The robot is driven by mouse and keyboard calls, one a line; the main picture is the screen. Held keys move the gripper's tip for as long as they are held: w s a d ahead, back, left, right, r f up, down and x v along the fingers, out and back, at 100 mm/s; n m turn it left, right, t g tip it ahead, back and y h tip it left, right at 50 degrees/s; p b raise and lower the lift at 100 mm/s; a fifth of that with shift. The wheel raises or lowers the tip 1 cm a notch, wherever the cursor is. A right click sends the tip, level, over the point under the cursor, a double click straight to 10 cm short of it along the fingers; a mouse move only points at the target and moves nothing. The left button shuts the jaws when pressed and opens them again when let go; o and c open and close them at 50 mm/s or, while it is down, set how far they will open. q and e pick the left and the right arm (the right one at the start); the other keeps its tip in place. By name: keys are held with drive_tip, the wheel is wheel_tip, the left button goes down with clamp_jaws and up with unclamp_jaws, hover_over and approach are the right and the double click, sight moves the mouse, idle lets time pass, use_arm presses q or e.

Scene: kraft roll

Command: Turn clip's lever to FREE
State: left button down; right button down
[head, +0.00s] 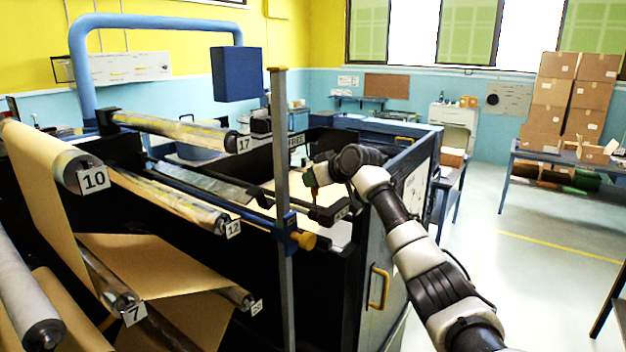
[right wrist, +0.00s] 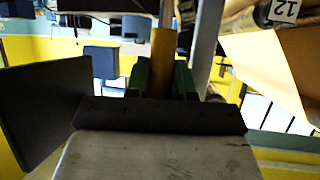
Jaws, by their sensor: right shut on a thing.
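My right gripper (head: 311,177) is at the machine's inner side, between a black FREE label plate (head: 296,140) behind it and a small labelled plate (head: 341,212) in front, whose text is too small to read. In the right wrist view its green fingers (right wrist: 162,78) are shut on a yellow-brown lever (right wrist: 162,48), which stands up between them. In the head view the hand largely covers the lever, and the clip's body is hard to make out. I cannot tell the lever's exact angle between the plates. My left gripper is not in view.
A grey upright post (head: 281,150) with a blue clamp and yellow knob stands close left of the hand. Rollers numbered 10 (head: 70,165), 12 (head: 170,200) and 17 (head: 180,130) lie left. The floor at right (head: 530,240) is clear.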

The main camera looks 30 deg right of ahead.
drive_tip(key=shift+f, duration=0.1)
idle(0.4)
drive_tip(key=c, duration=1)
unclamp_jaws()
drive_tip(key=shift+d, duration=0.15)
drive_tip(key=shift+o, duration=0.2)
drive_tip(key=shift+s+r+b, duration=0.2)
drive_tip(key=shift+s+b, duration=0.25)
drive_tip(key=b+v, duration=0.4)
drive_tip(key=v, duration=0.5)
drive_tip(key=shift+s+d+r, duration=0.2)
drive_tip(key=shift+s+r, duration=0.05)
drive_tip(key=shift+r, duration=0.05)
